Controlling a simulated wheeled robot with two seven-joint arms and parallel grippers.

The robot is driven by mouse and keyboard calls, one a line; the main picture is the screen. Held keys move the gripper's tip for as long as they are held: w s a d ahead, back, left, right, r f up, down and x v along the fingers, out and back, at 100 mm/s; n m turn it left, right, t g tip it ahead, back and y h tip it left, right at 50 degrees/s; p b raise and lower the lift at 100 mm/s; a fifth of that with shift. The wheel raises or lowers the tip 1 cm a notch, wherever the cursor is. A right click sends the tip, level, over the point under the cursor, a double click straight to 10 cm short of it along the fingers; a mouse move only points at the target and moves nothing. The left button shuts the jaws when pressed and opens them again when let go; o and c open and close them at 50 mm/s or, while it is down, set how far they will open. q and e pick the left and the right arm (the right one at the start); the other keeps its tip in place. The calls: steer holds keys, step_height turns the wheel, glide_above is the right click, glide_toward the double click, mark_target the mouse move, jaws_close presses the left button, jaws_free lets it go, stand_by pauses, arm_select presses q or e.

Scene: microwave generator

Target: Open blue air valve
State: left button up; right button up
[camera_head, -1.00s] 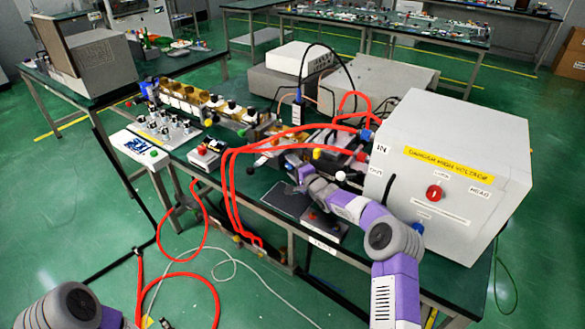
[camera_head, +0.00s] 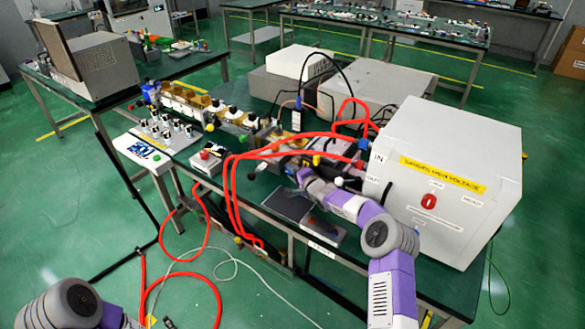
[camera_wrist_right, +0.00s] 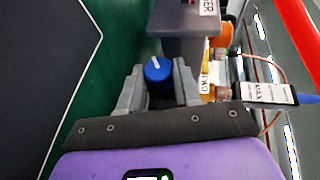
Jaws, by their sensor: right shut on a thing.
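The blue air valve is a round blue knob (camera_wrist_right: 158,70) with a white pointer line on top, seen in the right wrist view. My right gripper (camera_wrist_right: 159,85) is shut on this knob, with one grey finger on each side. In the head view my right gripper (camera_head: 303,178) reaches in among the parts at the bench's middle, and the blue knob cannot be made out there. The lower part of the knob is hidden in the wrist view. Of my left arm only a link shows at the lower left of the head view; its gripper is out of frame.
A large white high-voltage cabinet (camera_head: 450,150) stands close beside my right arm. Red hoses (camera_head: 290,145) loop over the bench near the gripper. In the wrist view, a grey block (camera_wrist_right: 183,30) and orange fitting (camera_wrist_right: 222,38) stand just beyond the knob.

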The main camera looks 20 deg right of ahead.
steer(key=o, duration=1.1)
steer(key=shift+c, duration=0.2)
steer(key=shift+s, duration=0.1)
steer(key=shift+p+v, duration=0.75)
steer(key=shift+v, duration=2.95)
